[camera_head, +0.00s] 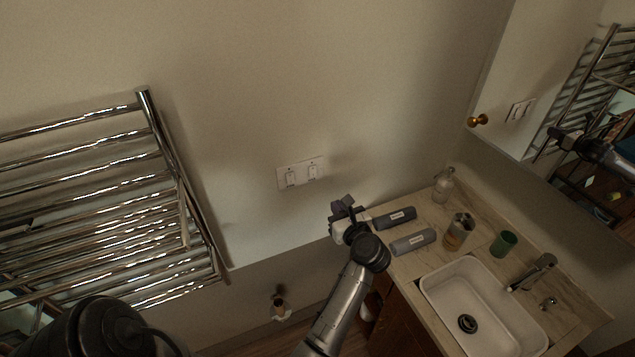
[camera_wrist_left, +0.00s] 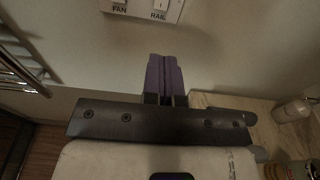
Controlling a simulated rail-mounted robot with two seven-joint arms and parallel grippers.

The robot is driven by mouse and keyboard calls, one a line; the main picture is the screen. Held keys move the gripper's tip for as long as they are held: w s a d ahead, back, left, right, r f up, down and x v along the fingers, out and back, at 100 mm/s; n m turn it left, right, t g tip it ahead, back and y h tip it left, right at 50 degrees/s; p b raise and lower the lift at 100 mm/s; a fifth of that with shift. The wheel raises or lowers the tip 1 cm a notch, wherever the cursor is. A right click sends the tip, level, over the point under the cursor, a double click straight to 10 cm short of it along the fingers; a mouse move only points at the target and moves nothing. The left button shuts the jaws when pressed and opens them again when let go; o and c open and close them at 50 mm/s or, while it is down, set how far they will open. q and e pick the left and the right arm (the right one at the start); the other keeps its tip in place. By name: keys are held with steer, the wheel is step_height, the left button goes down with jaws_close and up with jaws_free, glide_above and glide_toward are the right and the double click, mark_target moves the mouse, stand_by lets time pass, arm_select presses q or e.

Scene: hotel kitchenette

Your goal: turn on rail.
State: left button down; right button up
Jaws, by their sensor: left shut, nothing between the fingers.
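A white switch plate (camera_head: 302,174) is on the wall, with two rockers side by side. In the left wrist view the left rocker is labelled FAN (camera_wrist_left: 119,4) and the right one RAIL (camera_wrist_left: 160,5). My left gripper (camera_head: 344,203) is below and to the right of the plate in the head view, apart from it. In the left wrist view my left gripper (camera_wrist_left: 165,68) has its purple fingers together, empty, pointing up just below the RAIL rocker. The tops of the rockers are cut off there. My right gripper is not in view.
A chrome towel rail (camera_head: 150,130) is on the wall at left. The counter at right holds grey rolled towels (camera_head: 413,241), a soap bottle (camera_head: 444,186), a tumbler (camera_head: 459,232), a green cup (camera_head: 503,244) and a sink (camera_head: 480,300). The wall around the plate is clear.

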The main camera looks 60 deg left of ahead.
mark_target(313, 176)
arm_select(q)
steer(key=a+p, duration=0.1)
steer(key=a, duration=0.3)
steer(key=w+a, duration=0.1)
steer(key=a, duration=0.3)
steer(key=a+f+p, duration=0.1)
steer(key=a, duration=0.3)
steer(key=shift+w+f+p, duration=0.1)
steer(key=shift+w+p, duration=0.2)
steer(key=shift+p, duration=0.05)
steer(key=shift+w+a+f, duration=0.1)
steer(key=shift+a+f, duration=0.05)
steer(key=shift+a, duration=0.3)
steer(key=shift+w+a+f, duration=0.1)
steer(key=shift+a, duration=0.35)
steer(key=shift+s, duration=0.1)
